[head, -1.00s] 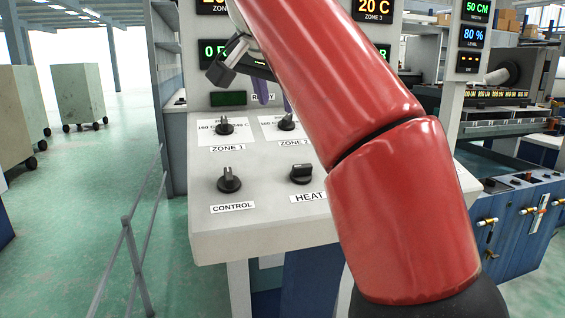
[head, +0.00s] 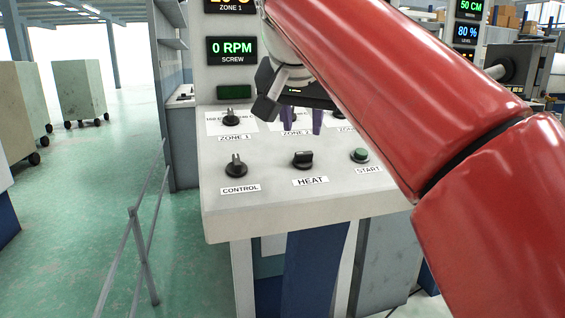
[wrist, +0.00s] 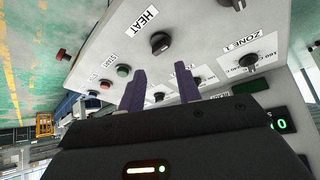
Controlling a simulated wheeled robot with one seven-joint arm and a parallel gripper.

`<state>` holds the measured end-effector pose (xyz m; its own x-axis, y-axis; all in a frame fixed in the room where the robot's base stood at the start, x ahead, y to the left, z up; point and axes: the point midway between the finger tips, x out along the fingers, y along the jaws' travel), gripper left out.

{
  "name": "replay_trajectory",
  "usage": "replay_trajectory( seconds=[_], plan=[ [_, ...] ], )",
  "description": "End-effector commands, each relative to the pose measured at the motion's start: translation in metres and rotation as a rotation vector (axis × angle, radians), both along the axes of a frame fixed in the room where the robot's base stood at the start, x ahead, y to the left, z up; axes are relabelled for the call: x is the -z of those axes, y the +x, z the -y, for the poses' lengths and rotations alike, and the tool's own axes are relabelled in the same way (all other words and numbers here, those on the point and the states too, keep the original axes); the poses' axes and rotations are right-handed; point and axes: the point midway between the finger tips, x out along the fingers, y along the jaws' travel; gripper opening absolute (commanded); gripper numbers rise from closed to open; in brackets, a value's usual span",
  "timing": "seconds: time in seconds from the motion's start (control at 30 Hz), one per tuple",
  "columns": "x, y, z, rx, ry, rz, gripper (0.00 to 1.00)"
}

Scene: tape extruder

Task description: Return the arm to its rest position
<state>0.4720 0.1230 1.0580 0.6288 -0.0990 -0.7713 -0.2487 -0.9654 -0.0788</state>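My gripper (head: 293,122) hangs in front of the upper part of the control panel (head: 225,205), near the ZONE knobs. Its two purple fingers stand apart with nothing between them; in the wrist view the gripper (wrist: 158,86) also shows open and empty. My red arm crosses the right side of the head view, bent and reaching over the panel. The CONTROL knob (head: 236,168), HEAT knob (head: 303,159) and green START button (head: 359,155) are clear of the fingers. The ZONE 1 knob (head: 231,118) is left of the gripper. The ZONE 2 knob is partly hidden behind it.
A screw display (head: 231,48) reads 0 RPM above the panel. A grey railing (head: 135,235) stands at the left front. Cabinets on wheels (head: 82,90) stand on the open green floor at left.

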Motion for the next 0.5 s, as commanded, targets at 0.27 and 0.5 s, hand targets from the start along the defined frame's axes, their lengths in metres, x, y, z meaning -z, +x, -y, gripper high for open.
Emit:
replay_trajectory(
  seconds=[0.27, 0.5],
  plan=[
    [0.082, -0.049, 0.056, -0.115, -0.075, -0.085, 0.34],
    [0.194, -0.116, 0.099, -0.204, -0.085, -0.158, 0.34]
  ],
)
